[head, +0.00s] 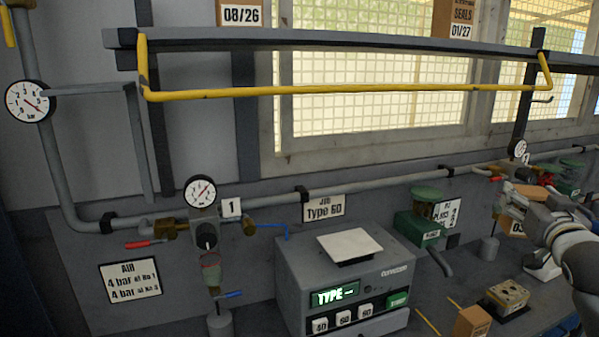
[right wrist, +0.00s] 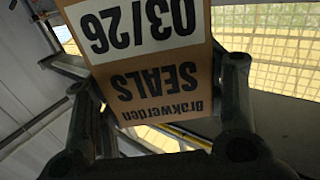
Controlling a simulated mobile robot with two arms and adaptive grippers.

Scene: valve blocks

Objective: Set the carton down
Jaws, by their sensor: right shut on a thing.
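The brown carton (right wrist: 160,75) is marked "Brakwerden SEALS 03/26" and shows upside down in the right wrist view. My right gripper (right wrist: 160,110) is shut on it, with one finger on each side. In the head view, the right gripper (head: 512,203) is at the right, above the bench, and part of the carton (head: 515,228) with "03" on its label shows below it. The gripper hides much of the carton there. I cannot tell whether its underside touches anything. My left gripper is not in view.
A shelf (head: 330,42) with a yellow rail (head: 340,92) runs above, bearing cartons marked 08/26 (head: 241,15) and 01/27 (head: 460,30). A tester box (head: 350,280) with a white plate (head: 350,246), a small carton (head: 472,322) and a valve block (head: 507,296) occupy the bench.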

